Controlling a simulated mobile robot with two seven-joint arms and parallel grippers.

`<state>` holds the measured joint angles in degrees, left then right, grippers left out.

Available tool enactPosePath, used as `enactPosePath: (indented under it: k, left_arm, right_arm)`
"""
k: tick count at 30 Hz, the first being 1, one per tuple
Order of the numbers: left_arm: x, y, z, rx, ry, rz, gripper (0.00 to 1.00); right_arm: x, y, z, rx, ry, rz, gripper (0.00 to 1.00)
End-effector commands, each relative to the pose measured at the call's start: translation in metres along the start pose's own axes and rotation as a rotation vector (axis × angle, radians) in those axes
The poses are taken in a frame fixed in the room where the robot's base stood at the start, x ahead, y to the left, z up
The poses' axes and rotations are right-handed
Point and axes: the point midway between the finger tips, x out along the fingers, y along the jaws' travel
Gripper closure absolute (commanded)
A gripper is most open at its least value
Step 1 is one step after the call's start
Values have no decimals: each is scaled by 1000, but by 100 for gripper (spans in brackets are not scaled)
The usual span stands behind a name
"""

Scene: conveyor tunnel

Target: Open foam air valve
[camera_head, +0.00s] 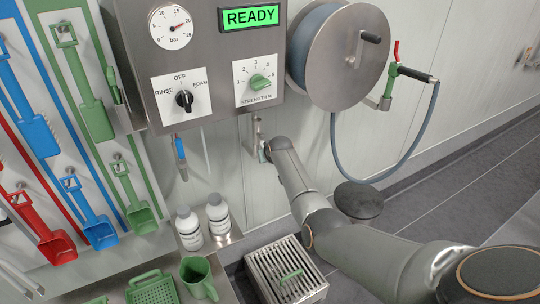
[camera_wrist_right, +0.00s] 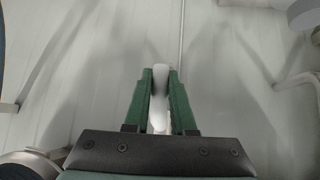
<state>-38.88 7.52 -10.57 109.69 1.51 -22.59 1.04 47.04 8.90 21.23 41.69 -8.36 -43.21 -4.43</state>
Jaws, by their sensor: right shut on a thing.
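My right arm reaches in from the right of the head view, its gripper (camera_head: 264,153) low against the wall under the control box. In the right wrist view the two green fingers of this gripper (camera_wrist_right: 161,80) are shut on a pale, narrow lever-like handle (camera_wrist_right: 159,92), which lies between them. In the head view this handle is hidden by the gripper, so I cannot tell its angle to the pipe. A blue-handled valve (camera_head: 181,150) hangs under the box to the left, apart from the gripper. My left gripper is not in view.
The steel control box (camera_head: 215,100) shows a READY display (camera_head: 250,17), a gauge (camera_head: 171,27) and two knobs. A hose reel (camera_head: 340,55) is at the right. Bottles (camera_head: 217,212), a floor drain grate (camera_head: 285,272) and a tool board (camera_head: 80,120) surround the lower area.

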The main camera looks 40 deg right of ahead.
Motion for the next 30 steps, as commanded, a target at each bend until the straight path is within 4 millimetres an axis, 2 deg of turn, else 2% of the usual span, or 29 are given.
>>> enactPosePath:
  k: [19, 20, 27, 30]
  left_arm:
    - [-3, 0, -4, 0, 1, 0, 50]
    - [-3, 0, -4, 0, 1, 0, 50]
    - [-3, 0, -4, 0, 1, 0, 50]
    - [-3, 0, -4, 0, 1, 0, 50]
  right_arm:
    - [0, -4, 1, 37, -13, -37, 100]
    - [0, -4, 1, 37, -13, -37, 74]
    - [0, -4, 1, 35, -12, -35, 47]
    - [0, -3, 1, 35, -11, -35, 47]
